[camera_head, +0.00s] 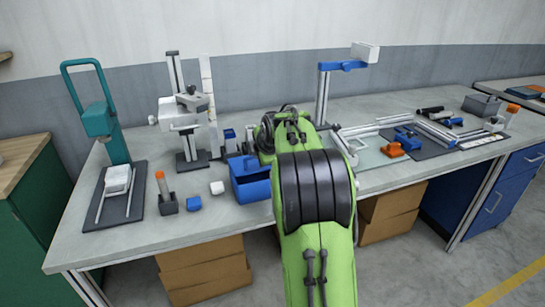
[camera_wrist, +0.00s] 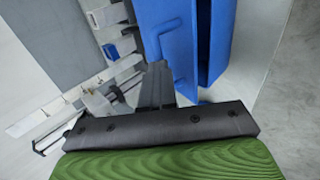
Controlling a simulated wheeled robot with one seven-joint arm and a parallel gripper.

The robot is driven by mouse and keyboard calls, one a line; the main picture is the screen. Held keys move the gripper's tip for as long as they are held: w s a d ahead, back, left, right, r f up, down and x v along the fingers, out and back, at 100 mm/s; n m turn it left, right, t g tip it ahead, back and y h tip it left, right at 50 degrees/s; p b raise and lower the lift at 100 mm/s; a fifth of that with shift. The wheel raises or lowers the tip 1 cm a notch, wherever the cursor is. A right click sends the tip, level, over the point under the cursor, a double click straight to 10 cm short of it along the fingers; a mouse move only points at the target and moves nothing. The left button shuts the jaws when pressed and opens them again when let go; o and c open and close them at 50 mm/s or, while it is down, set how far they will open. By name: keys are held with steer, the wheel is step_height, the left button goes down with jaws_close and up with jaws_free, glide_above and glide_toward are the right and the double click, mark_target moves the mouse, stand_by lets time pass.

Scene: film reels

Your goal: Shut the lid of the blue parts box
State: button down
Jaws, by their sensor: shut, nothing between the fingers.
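The blue parts box (camera_head: 252,189) stands near the front edge of the bench, just left of my green arm, which covers part of its right side. A dark opening shows at its top. In the wrist view the box (camera_wrist: 228,40) fills the top middle, turned on its side by the camera angle. A blue panel with a raised handle-like bar (camera_wrist: 164,35) shows there, with a dark gap between it and the rest of the box. My gripper (camera_wrist: 157,72) is shut and empty, its tips close to the panel; I cannot tell if they touch. My gripper is hidden in the head view.
Left of the box on the bench (camera_head: 170,235) are a white cube (camera_head: 217,188), a small blue block (camera_head: 194,204) and a grey holder with an orange-topped item (camera_head: 166,195). A teal press (camera_head: 102,120) and several fixtures stand behind. Aluminium rails and an orange part (camera_head: 403,145) lie right of my arm.

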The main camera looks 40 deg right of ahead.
steer(key=c, duration=1.7)
jaws_free()
steer(key=shift+s+r, duration=0.2)
steer(key=shift+s, duration=0.45)
steer(key=o, duration=0.5)
steer(key=w, duration=0.1)
steer(key=w+f, duration=0.1)
steer(key=shift+w+d, duration=0.1)
steer(key=shift+w, duration=0.2)
steer(key=shift+s+r, duration=0.25)
steer(key=shift+s, duration=0.15)
steer(key=p+v, duration=0.2)
steer(key=v, duration=1.3)
steer(key=shift+s+r+p, duration=0.2)
steer(key=shift+r+p, duration=0.1)
steer(key=shift+p, duration=0.05)
steer(key=s+a+r+m+g+y+p, duration=0.1)
steer(key=s+a+r+m+y+p, duration=0.15)
steer(key=s+a+m+p, duration=0.8)
steer(key=s+a+f+m, duration=0.1)
steer(key=s+a, duration=0.2)
steer(key=s, duration=0.1)
steer(key=s+a+f+m+g, duration=0.1)
steer(key=s+a+m, duration=0.1)
steer(key=s+a, duration=0.1)
steer(key=s+a+f+m+g+b, duration=0.1)
steer(key=s+a, duration=0.3)
steer(key=s, duration=0.2)
steer(key=shift+f, duration=0.2)
